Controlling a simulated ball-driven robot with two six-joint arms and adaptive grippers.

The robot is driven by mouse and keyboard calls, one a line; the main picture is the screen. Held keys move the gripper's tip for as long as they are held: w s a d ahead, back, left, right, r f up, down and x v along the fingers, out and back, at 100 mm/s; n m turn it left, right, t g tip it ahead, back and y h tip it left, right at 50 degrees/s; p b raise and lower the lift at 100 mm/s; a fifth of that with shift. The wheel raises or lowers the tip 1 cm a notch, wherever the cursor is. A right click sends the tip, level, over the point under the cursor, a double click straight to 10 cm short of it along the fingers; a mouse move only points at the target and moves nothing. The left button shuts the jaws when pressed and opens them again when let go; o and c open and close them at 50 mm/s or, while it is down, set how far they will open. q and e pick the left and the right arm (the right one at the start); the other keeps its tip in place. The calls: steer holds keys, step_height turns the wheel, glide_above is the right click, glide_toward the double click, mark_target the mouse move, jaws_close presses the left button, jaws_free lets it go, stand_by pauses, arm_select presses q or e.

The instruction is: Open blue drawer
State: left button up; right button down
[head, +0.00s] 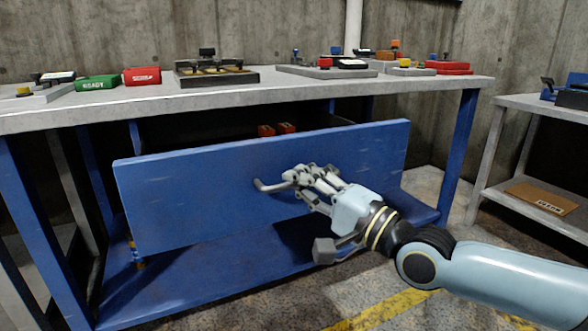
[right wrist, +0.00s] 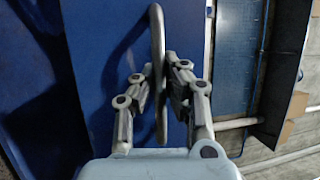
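The blue drawer (head: 210,200) is under the grey-topped workbench. Its wide front panel stands out from the bench, and a dark gap with the drawer's inside shows above its top edge. A grey bar handle (head: 268,187) is on the front, and it also shows in the right wrist view (right wrist: 158,30). My right gripper (head: 296,177) is at the handle. In the right wrist view its fingers (right wrist: 160,75) close in on both sides of the bar and appear to touch it. My left gripper is not in view.
Small red-orange items (head: 276,129) show inside the drawer. The bench top (head: 270,92) carries a green box (head: 97,83), a red box (head: 142,76) and several devices. A blue lower shelf (head: 200,285) lies below the drawer. A side table (head: 520,103) stands right. The floor in front is clear.

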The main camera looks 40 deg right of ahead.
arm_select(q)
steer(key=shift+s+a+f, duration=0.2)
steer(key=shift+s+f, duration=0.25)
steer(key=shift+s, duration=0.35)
arm_select(e)
steer(key=shift+s+a+f, duration=0.1)
steer(key=shift+s+a, duration=0.05)
steer(key=shift+s, duration=0.4)
steer(key=shift+s+a+f, duration=0.1)
steer(key=shift+s, duration=0.45)
steer(key=c, duration=1.4)
jaws_free()
steer(key=shift+w+r, duration=0.1)
steer(key=v, duration=1.2)
